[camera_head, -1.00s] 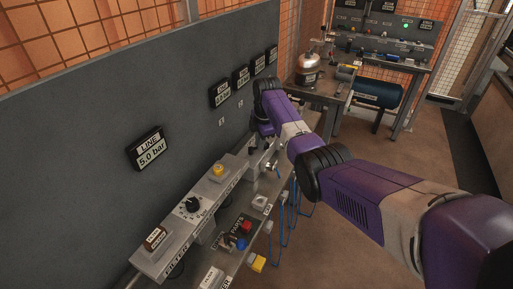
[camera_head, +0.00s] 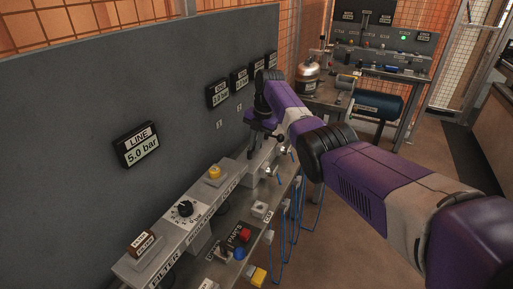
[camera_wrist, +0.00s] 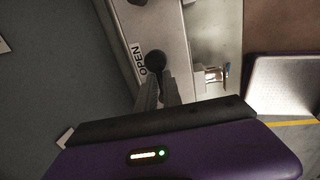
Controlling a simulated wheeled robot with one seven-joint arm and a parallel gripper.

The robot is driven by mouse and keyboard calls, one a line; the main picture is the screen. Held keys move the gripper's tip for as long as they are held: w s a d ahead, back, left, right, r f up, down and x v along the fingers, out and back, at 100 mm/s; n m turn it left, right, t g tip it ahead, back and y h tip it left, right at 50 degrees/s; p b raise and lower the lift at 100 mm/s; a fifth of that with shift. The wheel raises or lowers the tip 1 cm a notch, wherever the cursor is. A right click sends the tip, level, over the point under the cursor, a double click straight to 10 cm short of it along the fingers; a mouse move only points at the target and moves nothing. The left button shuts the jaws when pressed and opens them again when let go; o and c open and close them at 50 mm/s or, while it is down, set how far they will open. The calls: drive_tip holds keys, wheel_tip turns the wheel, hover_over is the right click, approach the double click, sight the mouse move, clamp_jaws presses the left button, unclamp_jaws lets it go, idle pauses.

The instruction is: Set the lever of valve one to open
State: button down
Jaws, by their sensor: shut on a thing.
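In the wrist view, my gripper (camera_wrist: 157,88) is shut on the lever, whose round black knob (camera_wrist: 154,60) shows at the fingertips. A white label reading OPEN (camera_wrist: 139,60) is just left of the knob on the grey valve rail (camera_wrist: 172,25). The lever's shaft is mostly hidden by my fingers. In the head view, my gripper (camera_head: 256,140) is low over the far part of the rail, beneath my purple wrist. The valve's number is not readable, and the lever's exact angle cannot be told.
The near rail carries a black dial (camera_head: 184,208) and a yellow button (camera_head: 214,173). A LINE display (camera_head: 137,146) reads 5.0 bar on the grey panel. Red and blue parts and blue hoses (camera_head: 293,215) are beside the rail. A workbench (camera_head: 325,92) stands behind.

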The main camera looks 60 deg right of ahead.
drive_tip(key=shift+s+d+f, duration=0.2)
drive_tip(key=shift+d, duration=0.25)
drive_tip(key=c, duration=1.5)
unclamp_jaws()
drive_tip(key=shift+w+d, duration=0.1)
drive_tip(key=shift+r, duration=0.1)
drive_tip(key=shift+w, duration=0.1)
drive_tip(key=shift+r, duration=0.55)
wheel_tip(320, 180, up, 6)
drive_tip(key=s, duration=0.1)
drive_tip(key=shift+s+r, duration=0.25)
drive_tip(key=shift+s, duration=0.05)
